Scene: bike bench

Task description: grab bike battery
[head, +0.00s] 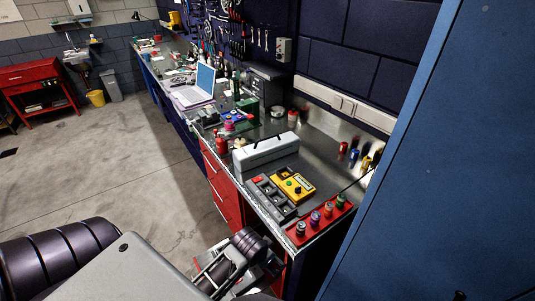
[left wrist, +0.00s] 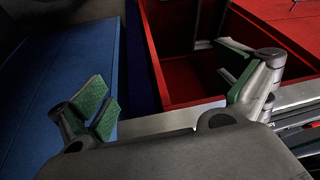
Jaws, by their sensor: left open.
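A long pale grey case (head: 265,151) lies on the metal bench top; it may be the bike battery, but I cannot be sure. In the head view, the gripper is low in front of the bench, partly hidden by my arm. My right gripper is not in view.
A red rack (head: 318,218) of small bottles stands at the bench's near corner. Red drawers (head: 222,188) are below the bench top. A laptop (head: 199,88) and tools are farther back. A tall blue panel (head: 430,170) blocks the right. The floor at left is clear.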

